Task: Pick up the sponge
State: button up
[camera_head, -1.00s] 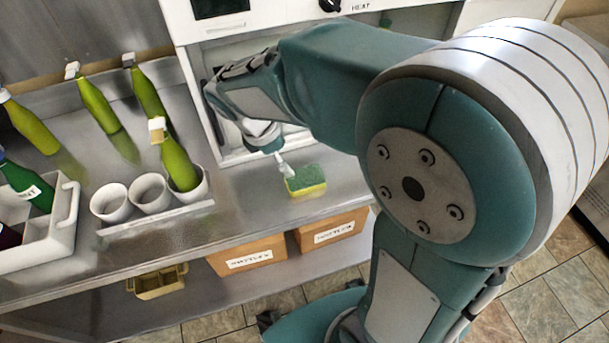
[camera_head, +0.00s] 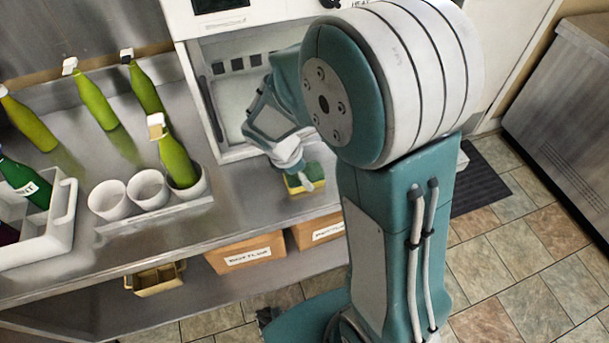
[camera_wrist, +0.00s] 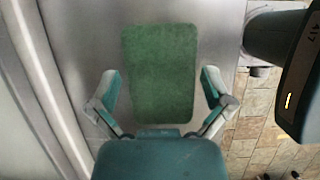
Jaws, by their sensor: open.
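The sponge (camera_head: 294,188) has a green top and a yellow body and lies on the steel counter (camera_head: 240,220), near its front edge. In the wrist view the green face of the sponge (camera_wrist: 160,72) is between and beyond my gripper's fingers. My gripper (camera_wrist: 161,100) is open, with one finger on each side of the sponge and a gap on both sides. In the head view my gripper (camera_head: 305,180) is over the sponge and hides part of it. I cannot tell the exact height between them.
A white holder with cups (camera_head: 107,200) and a green bottle (camera_head: 177,160) stands left of the sponge. A white crate (camera_head: 62,225) with bottles is at far left. The open white oven (camera_head: 225,95) is behind. Cardboard boxes (camera_head: 245,254) sit on the shelf below.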

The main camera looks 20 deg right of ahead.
jog(key=shift+a+f, duration=0.1)
jog(key=shift+a, duration=0.1)
jog(key=shift+c, duration=0.3)
jog(key=shift+d, duration=0.2)
jog(key=c, duration=0.5)
jog(key=shift+o, duration=0.2)
notch_tip(320, 180, up, 3)
jog(key=shift+a+f, duration=0.1)
jog(key=shift+f, duration=0.1)
jog(key=a+r, duration=0.1)
jog(key=r, duration=0.1)
jog(key=s+a+r, duration=0.2)
jog(key=r, duration=0.1)
jog(key=shift+a+r, duration=0.35)
jog(key=s+a+r, duration=0.4)
jog(key=s+a, duration=0.1)
jog(key=a, duration=0.3)
jog(key=shift+a+r, duration=0.2)
jog(key=shift+r, duration=0.2)
